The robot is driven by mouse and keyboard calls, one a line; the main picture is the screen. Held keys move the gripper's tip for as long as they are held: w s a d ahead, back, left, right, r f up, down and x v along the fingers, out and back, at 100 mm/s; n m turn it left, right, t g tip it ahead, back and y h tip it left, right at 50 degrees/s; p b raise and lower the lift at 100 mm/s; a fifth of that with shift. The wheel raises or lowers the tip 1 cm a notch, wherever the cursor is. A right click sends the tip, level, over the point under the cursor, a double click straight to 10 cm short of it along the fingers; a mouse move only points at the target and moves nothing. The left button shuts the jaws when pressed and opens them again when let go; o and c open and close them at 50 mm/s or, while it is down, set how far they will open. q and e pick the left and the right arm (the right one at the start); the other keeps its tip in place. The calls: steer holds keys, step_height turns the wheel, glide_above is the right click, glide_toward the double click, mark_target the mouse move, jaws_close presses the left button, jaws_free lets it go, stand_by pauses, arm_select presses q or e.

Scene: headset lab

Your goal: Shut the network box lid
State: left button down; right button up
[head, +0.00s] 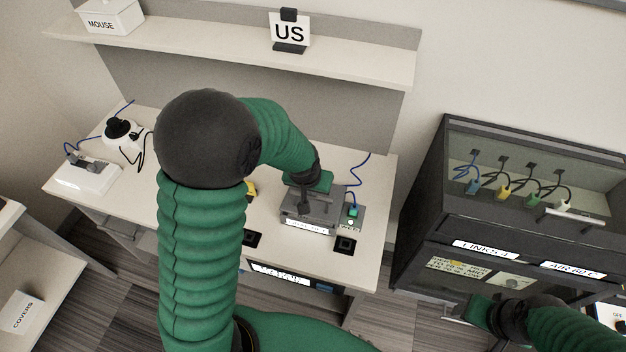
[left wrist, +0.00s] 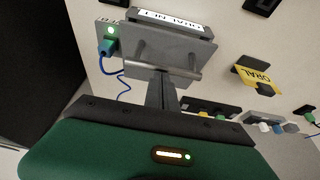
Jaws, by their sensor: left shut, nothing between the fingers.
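The grey network box (head: 308,222) sits on the desk, with a white label on its front edge. In the left wrist view its grey lid (left wrist: 150,45) carries a bar handle (left wrist: 163,66) and lies nearly flat; whether it is fully down I cannot tell. My left gripper (head: 303,203) reaches down over the box. In the left wrist view its fingers (left wrist: 163,88) are shut and empty, at or very near the lid's handle; contact is unclear. My right gripper (head: 480,312) is before the dark cabinet, its fingers not clearly visible.
A blue cable and lit green plug (head: 353,211) stand right beside the box. A yellow tag (left wrist: 256,77) lies on the desk (head: 375,235). A dark cabinet (head: 420,225) with coloured plugs stands right.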

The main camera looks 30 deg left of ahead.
arm_select(q)
steer(key=shift+s+d+f, duration=0.1)
steer(key=shift+s+f, duration=0.2)
steer(key=shift+f, duration=0.15)
steer(key=shift+s+f+b, duration=0.25)
steer(key=shift+f+b, duration=0.15)
steer(key=shift+f, duration=0.15)
steer(key=shift+w+r+p, duration=0.2)
steer(key=shift+r+p, duration=0.2)
steer(key=s+a+p+v, duration=0.1)
steer(key=p+v, duration=0.1)
steer(key=v, duration=0.8)
steer(key=s+d+f+m+g+h, duration=0.1)
steer(key=s+d+f+m, duration=0.1)
steer(key=s+d, duration=0.3)
steer(key=s+f, duration=0.1)
steer(key=s, duration=0.2)
steer(key=shift+d+m, duration=0.35)
steer(key=shift+m, duration=0.05)
steer(key=shift+w+f, duration=0.1)
steer(key=shift+f, duration=0.05)
